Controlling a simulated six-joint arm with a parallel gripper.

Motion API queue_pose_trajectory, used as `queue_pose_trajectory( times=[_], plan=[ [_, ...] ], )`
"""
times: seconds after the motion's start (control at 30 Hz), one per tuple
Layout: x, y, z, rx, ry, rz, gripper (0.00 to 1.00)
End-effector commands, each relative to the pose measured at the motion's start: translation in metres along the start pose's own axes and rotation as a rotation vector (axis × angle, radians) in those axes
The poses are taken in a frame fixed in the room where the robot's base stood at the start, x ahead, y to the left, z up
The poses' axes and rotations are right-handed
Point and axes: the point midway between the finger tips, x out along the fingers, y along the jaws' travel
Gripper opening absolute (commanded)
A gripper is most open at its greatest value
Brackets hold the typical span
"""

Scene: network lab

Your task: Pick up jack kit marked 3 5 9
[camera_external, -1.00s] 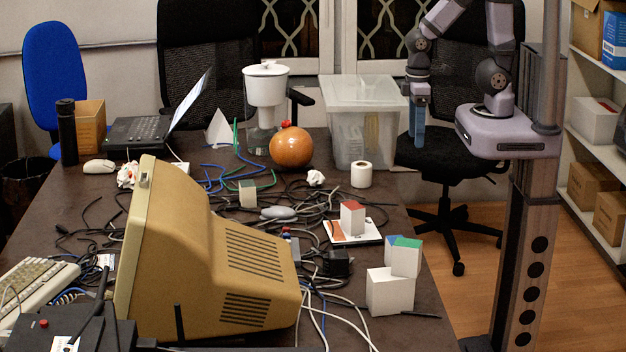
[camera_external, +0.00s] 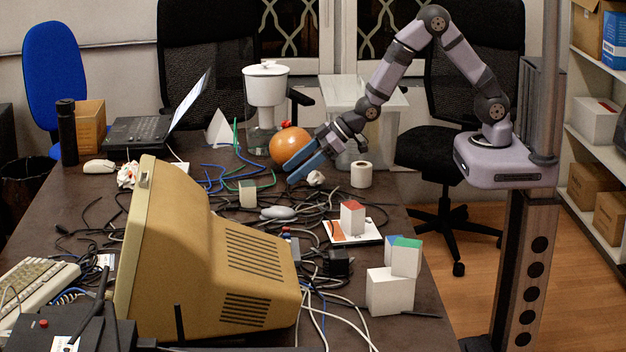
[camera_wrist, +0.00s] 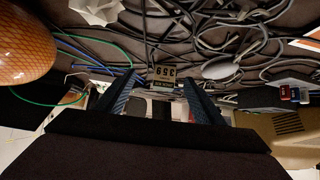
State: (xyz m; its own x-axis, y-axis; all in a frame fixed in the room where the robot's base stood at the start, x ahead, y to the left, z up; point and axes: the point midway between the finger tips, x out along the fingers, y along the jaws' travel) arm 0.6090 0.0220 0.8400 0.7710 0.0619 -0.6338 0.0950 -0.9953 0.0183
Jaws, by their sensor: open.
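The jack kit marked 3 5 9 (camera_wrist: 166,75) is a small box with a dark label, seen upside down near the middle of the wrist view. In the external view a small pale box (camera_external: 247,193) among the cables on the table appears to be this kit. My gripper (camera_external: 294,170) has blue fingers, open and empty. It hangs above the table beside the orange ball, to the right of the kit and apart from it. In the wrist view the fingers (camera_wrist: 161,80) frame the kit from either side, with the kit beyond them.
The orange ball (camera_external: 289,146) is close to my fingers. Cables (camera_external: 225,178) surround the kit. A grey mouse (camera_external: 278,212) lies near it, with the large beige monitor (camera_external: 215,265) in front. A plastic bin (camera_external: 345,95), crumpled paper (camera_external: 316,178) and paper roll (camera_external: 361,174) are near my arm.

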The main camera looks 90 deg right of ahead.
Motion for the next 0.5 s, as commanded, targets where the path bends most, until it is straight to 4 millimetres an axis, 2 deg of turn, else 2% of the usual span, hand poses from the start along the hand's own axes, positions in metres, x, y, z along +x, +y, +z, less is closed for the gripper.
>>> queue_pose_trajectory(
  times=[0.03, 0.2, 0.33, 0.5],
  plan=[
    [0.021, -0.003, 0.002, -0.003, 0.053, -0.01, 0.62],
    [0.053, -0.011, -0.017, -0.011, 0.213, -0.041, 0.62],
    [0.062, -0.015, -0.025, -0.012, 0.275, -0.053, 0.62],
    [0.064, -0.016, -0.028, -0.013, 0.296, -0.058, 0.62]
  ],
)
